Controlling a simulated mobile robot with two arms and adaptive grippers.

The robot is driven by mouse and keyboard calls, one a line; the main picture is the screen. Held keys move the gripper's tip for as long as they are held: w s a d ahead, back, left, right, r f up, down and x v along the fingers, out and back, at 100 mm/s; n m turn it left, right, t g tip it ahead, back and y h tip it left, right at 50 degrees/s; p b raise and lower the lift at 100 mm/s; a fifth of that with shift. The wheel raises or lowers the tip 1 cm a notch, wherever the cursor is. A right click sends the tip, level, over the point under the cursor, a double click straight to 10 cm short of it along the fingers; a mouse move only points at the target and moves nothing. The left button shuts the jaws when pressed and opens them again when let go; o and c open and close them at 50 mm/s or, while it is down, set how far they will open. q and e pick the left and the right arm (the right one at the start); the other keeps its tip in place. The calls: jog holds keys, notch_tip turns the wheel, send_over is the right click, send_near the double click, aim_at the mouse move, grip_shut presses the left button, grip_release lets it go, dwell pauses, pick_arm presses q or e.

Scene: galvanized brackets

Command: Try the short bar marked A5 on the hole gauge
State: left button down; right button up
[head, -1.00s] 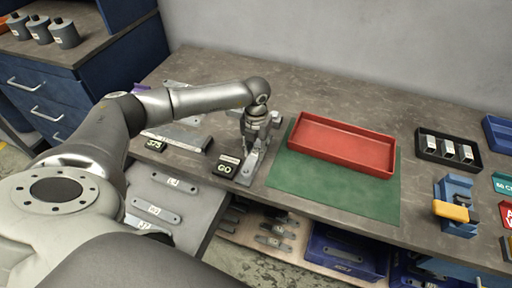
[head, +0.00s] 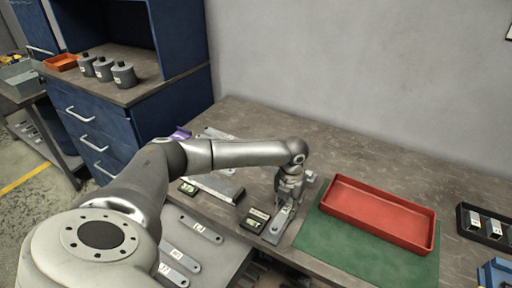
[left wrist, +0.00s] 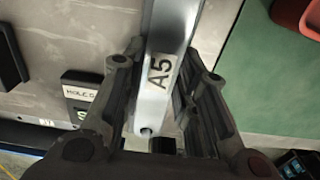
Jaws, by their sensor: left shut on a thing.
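The short bar marked A5 (left wrist: 163,70) is grey metal with a round hole at its near end. In the left wrist view it lies between the fingers of my left gripper (left wrist: 165,115), which is shut on it. In the head view my left gripper (head: 287,195) points down with the bar (head: 279,224) under it, at the table's front edge. A small dark display with a hole gauge label (left wrist: 80,85) stands just left of the bar; it also shows in the head view (head: 256,218). The gauge's seat is mostly hidden by the gripper. My right gripper is not in view.
A red tray (head: 378,238) sits on a green mat (head: 330,238) to the right. Several marked bars lie on a lower grey surface (head: 215,250) at the front. A blue cabinet (head: 115,135) stands beyond the table's left end.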

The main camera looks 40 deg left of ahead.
pick_arm(q)
jog(key=shift+r, duration=0.15)
dwell(0.5)
jog(key=shift+r+p, duration=1.35)
jog(key=shift+r, duration=0.6)
jog(key=shift+f, duration=0.2)
jog(key=shift+f+b, duration=0.45)
jog(key=shift+b, duration=0.05)
jog(key=shift+f+b, duration=1.2)
jog(key=shift+f, duration=0.25)
dwell(1.1)
jog(key=c, duration=1.1)
grip_release()
jog(key=shift+o, duration=0.2)
